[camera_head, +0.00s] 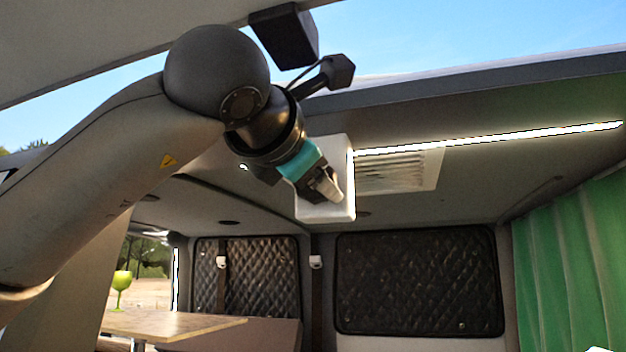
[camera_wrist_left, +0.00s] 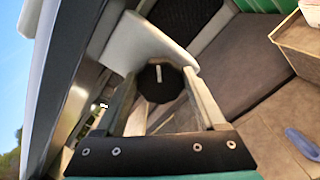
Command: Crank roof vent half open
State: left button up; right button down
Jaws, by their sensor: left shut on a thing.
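The roof vent (camera_head: 400,171) is a pale slatted panel in a white frame on the van ceiling, right of my left gripper in the head view. I cannot tell how far it stands open. A white rounded plate (camera_head: 345,208) hangs in front of its left end; it also shows in the left wrist view (camera_wrist_left: 135,42). My left gripper (camera_head: 330,190) is at this plate. In the left wrist view, the gripper (camera_wrist_left: 160,84) is shut on a black knob (camera_wrist_left: 158,92) with a pale line on it. The knob is hidden in the head view. My right gripper is not in view.
A bright light strip (camera_head: 490,137) runs along the ceiling near the vent. The raised tailgate (camera_head: 120,40) is above my left arm. A green curtain (camera_head: 575,265) hangs at right. A table (camera_head: 165,323) with a green goblet (camera_head: 121,285) stands low at left.

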pick_arm(q)
jog(key=m, duration=1.6)
jog(key=shift+f+m, duration=0.35)
jog(key=shift+m, duration=0.05)
dwell(0.3)
jog(key=o, duration=1.3)
jog(key=shift+o, duration=0.2)
